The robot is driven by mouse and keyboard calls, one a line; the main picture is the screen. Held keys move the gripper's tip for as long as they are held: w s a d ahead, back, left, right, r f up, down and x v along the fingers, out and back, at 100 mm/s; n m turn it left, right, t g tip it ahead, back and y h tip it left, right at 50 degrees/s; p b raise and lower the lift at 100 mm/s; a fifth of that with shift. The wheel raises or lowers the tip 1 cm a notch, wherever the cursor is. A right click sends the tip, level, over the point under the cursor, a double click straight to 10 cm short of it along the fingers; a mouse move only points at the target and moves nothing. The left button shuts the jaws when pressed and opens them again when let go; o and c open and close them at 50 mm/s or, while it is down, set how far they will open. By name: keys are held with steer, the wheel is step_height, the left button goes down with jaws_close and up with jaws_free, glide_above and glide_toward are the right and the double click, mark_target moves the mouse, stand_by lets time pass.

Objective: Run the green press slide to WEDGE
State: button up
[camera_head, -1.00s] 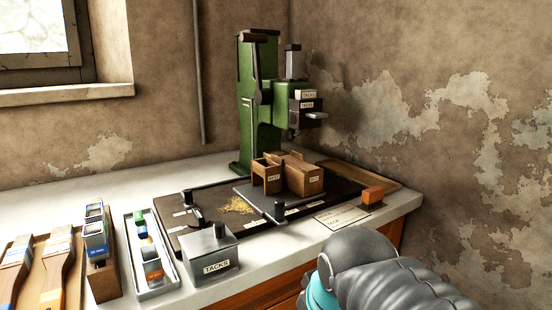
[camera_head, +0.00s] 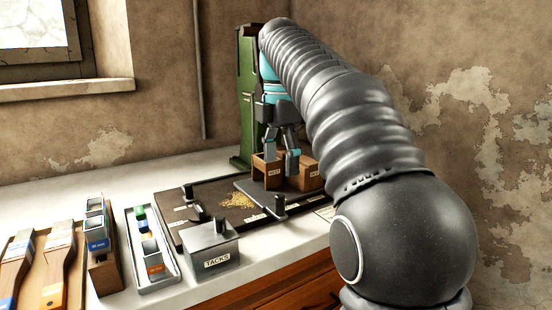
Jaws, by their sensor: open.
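The green press (camera_head: 247,90) stands at the back of the bench against the wall corner. Only the left part of its column shows; my arm hides its head, lever and the small labelled blocks on it. My gripper (camera_head: 281,170) points down in front of the press, fingers spread and empty. Its fingertips are at the wooden box (camera_head: 305,176) with small labels; I cannot tell whether they touch it. No WEDGE label is readable in view.
A dark mat (camera_head: 215,225) with shavings and knobbed pieces lies before the press. A grey TACKS box (camera_head: 211,252), a light tray (camera_head: 150,250) and brushes (camera_head: 55,265) stand at front left. My arm covers the right side of the bench.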

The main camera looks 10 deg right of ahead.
mark_target(280, 196)
steer(key=shift+w+f, duration=0.1)
steer(key=shift+f, duration=0.3)
step_height(280, 196, down, 9)
steer(key=b, duration=0.4)
steer(key=shift+b, duration=0.4)
steer(key=shift+r, duration=0.1)
steer(key=c, duration=1.4)
